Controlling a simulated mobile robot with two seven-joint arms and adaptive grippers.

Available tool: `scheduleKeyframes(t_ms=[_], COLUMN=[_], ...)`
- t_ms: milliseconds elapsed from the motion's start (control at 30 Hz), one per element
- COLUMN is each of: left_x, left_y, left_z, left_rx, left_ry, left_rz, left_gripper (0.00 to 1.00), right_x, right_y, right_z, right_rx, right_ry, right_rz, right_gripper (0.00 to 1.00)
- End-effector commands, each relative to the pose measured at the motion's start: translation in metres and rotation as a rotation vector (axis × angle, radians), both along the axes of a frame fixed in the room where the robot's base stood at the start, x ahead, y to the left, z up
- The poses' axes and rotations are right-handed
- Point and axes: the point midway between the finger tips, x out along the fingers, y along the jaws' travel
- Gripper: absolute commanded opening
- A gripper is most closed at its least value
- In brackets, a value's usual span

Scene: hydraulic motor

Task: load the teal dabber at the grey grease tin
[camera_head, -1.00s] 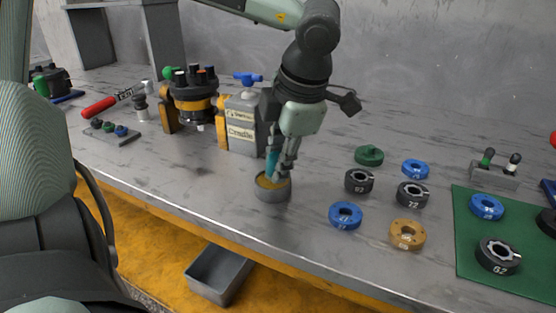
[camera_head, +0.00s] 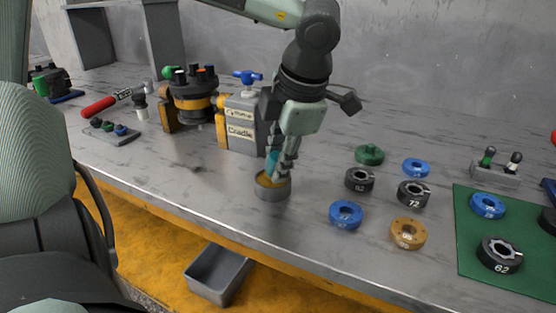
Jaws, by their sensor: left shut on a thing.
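The grey grease tin (camera_head: 272,192) stands upright near the front edge of the bench, with yellow-orange grease inside. My left gripper (camera_head: 279,174) comes down from above and is shut on the teal dabber (camera_head: 271,163). The dabber points down into the tin's mouth. Its lower end is hidden by the fingers and the tin rim, so I cannot tell how deep it sits. My right gripper is not in view.
Several rings lie right of the tin, among them a blue ring (camera_head: 346,214) and a tan ring (camera_head: 407,233). A green mat (camera_head: 491,262) is at the right. The Cradle block (camera_head: 241,130) stands behind the tin. A grey bin (camera_head: 218,274) sits below the bench edge.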

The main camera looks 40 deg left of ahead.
Motion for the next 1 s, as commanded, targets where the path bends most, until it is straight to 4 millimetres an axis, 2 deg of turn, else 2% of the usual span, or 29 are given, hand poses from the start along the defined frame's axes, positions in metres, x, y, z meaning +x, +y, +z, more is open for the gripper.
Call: scheduleKeyframes(t_ms=[1000], left_x=[-0.0009], left_y=[-0.0002], left_z=[-0.0022], left_rx=[-0.002], left_ry=[0.003], left_rz=[0.001], left_gripper=[0.0], right_x=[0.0], right_y=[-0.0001], right_z=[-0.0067], right_rx=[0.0], right_ry=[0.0], right_rz=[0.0], right_gripper=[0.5])
